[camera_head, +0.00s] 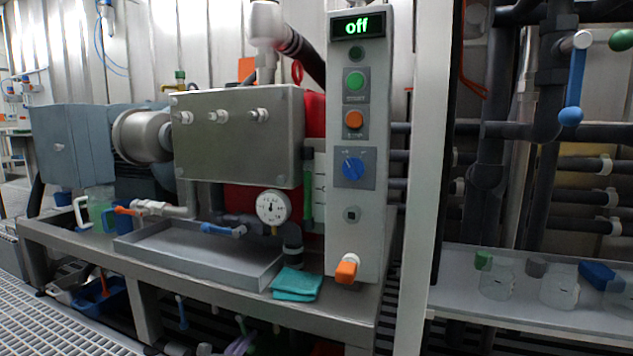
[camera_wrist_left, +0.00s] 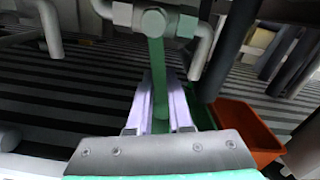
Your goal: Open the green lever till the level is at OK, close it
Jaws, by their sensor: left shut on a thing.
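The green lever (camera_wrist_left: 157,60) hangs down from a pale valve body in the left wrist view. My left gripper (camera_wrist_left: 160,88) is shut on it, with one lilac finger on each side. In the head view the lilac fingers of my left gripper (camera_head: 240,344) show small and partly hidden below the bench, near the bottom edge. A narrow green level column (camera_head: 308,186) stands beside a pale marked strip (camera_head: 320,186) left of the control panel; its marks are too small to read. My right gripper is not in view.
The control panel (camera_head: 357,225) shows "off" on its display (camera_head: 357,26). The metal bench (camera_head: 345,318) carries a shallow tray (camera_head: 200,254), a gauge (camera_head: 273,207) and a teal cloth (camera_head: 297,284). An orange bin (camera_wrist_left: 245,130) stands right of the gripper in the wrist view.

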